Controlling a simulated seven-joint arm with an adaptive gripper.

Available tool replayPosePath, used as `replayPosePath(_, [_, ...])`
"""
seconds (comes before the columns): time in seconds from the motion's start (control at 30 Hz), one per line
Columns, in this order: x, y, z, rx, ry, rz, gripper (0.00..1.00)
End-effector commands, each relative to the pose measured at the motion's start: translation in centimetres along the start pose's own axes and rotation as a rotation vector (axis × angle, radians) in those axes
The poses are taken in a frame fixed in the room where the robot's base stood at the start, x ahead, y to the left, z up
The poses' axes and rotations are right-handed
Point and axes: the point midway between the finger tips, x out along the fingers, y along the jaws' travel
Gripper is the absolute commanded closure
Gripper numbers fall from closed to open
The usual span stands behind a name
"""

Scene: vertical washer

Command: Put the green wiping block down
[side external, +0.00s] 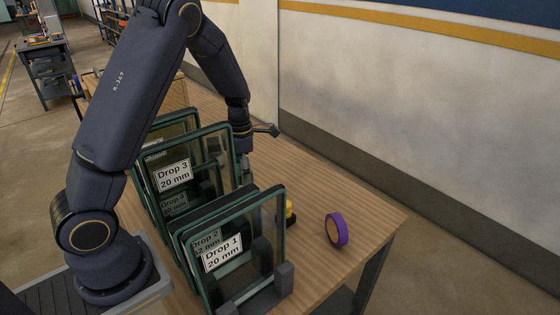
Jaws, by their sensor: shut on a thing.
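My gripper (246,168) points down over the table, just behind the upright glass panes in the side external view. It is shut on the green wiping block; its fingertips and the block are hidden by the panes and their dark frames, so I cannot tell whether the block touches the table. The near pane (265,235) has a label reading Drop 1, 20 mm. A farther pane (213,150) has a label reading Drop 3, 20 mm.
The panes stand upright in grey holders on the wooden table (340,190). A purple ring-shaped roll (336,230) stands near the right front. A small yellow and black object (290,214) is partly hidden behind the near pane. The tabletop right of the panes is mostly clear.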

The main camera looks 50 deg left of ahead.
Motion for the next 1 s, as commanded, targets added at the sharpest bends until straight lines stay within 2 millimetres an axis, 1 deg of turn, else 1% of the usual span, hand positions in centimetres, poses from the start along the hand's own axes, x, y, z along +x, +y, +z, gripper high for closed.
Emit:
replayPosePath(0.03, [-0.3,-0.3,0.7,0.017,-0.007,0.005,0.65])
replayPosePath(0.1, [-0.1,-0.2,1.5,0.027,-0.008,0.007,0.65])
replayPosePath(0.17, [0.5,0.4,2.5,0.030,-0.008,0.006,0.65])
replayPosePath(0.23, [1.2,1.5,3.9,0.029,-0.009,0.007,0.65])
replayPosePath(0.43, [3.7,4.8,8.3,0.029,-0.008,0.006,0.65])
replayPosePath(0.5, [5.2,5.5,9.2,0.029,-0.006,0.004,0.65])
replayPosePath(0.6, [7.0,6.4,10.5,0.028,-0.008,0.005,0.65])
replayPosePath(0.73, [8.4,7.2,11.6,0.029,-0.008,0.005,0.65])
replayPosePath(0.87, [9.0,7.5,12.0,0.027,-0.009,0.006,0.65])
replayPosePath(0.97, [10.0,7.7,12.3,0.027,-0.008,0.004,0.65])
replayPosePath(1.0, [10.6,7.7,12.3,0.027,-0.007,0.003,0.65])
